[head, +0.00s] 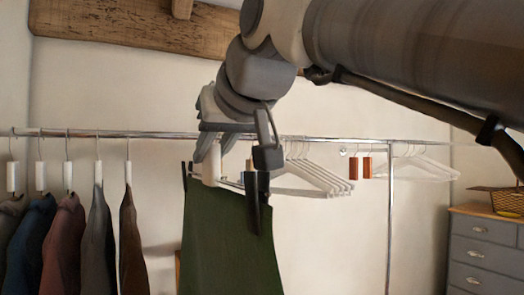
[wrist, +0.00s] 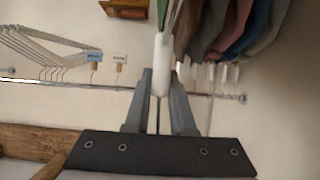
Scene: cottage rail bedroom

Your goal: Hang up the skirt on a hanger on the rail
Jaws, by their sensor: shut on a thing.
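The dark green skirt (head: 232,240) hangs from a hanger whose white grip block (wrist: 161,55) is between my gripper's fingers. My gripper (wrist: 160,82) is shut on that block. In the head view my gripper (head: 212,158) is in front of the rail (head: 340,139), between the hung garments and the empty hangers. The skirt hangs straight down below it, and its green edge shows in the wrist view (wrist: 173,22). The hanger's hook is mostly hidden by my gripper, so I cannot tell whether it touches the rail.
Several garments (head: 70,235) hang on the rail's left part. Several white hangers (head: 315,178) are right of my gripper, with two orange-brown tags (head: 367,167) and more hangers (head: 420,165) further right. A grey drawer chest (head: 485,250) with a basket (head: 508,202) stands at far right.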

